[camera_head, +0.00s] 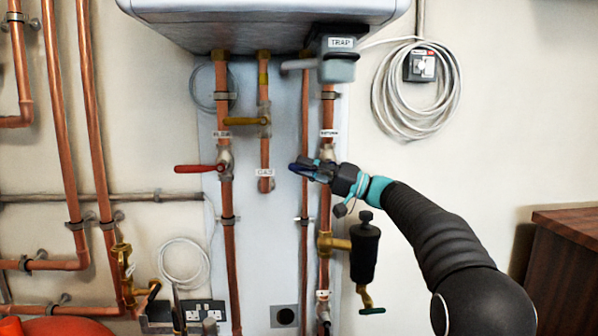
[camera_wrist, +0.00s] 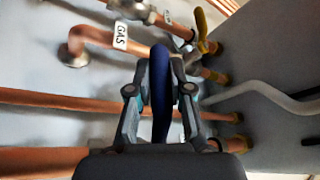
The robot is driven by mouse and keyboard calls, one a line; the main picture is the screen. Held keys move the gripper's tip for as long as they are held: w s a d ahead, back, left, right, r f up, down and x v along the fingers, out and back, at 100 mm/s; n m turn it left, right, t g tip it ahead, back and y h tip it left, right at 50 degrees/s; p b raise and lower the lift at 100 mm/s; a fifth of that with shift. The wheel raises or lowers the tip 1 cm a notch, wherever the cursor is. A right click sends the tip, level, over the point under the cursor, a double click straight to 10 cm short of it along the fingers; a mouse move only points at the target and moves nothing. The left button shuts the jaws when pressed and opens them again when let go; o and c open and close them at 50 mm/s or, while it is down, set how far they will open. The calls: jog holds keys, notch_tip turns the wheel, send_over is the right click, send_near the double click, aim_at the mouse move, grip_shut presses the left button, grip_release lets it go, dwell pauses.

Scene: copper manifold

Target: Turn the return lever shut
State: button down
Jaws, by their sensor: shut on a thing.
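The blue return lever (camera_head: 297,168) is on the return pipe (camera_head: 325,215), just below a small label that seems to read RETURN (camera_head: 329,133). It sticks out to the left, roughly crosswise to the upright pipe. My gripper (camera_head: 318,171) reaches in from the right and is shut on the lever. In the wrist view, the blue lever (camera_wrist: 160,75) stands between the two fingers of my gripper (camera_wrist: 160,92). The fingers and wrist hide most of the valve body.
The red flow lever (camera_head: 195,169) and yellow gas lever (camera_head: 243,121) are to the left. The grey trap (camera_head: 338,62) hangs above. A black canister (camera_head: 364,250) on a brass side branch is just below my arm. A wooden cabinet (camera_head: 567,262) stands at the right.

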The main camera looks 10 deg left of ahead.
jog(key=shift+r, duration=0.35)
jog(key=c, duration=1.1)
grip_release()
jog(key=shift+f, duration=0.1)
jog(key=shift+d, duration=0.1)
jog(key=shift+d+f, duration=0.15)
jog(key=shift+d, duration=0.1)
jog(key=v, duration=1.1)
jog(key=shift+d, duration=0.1)
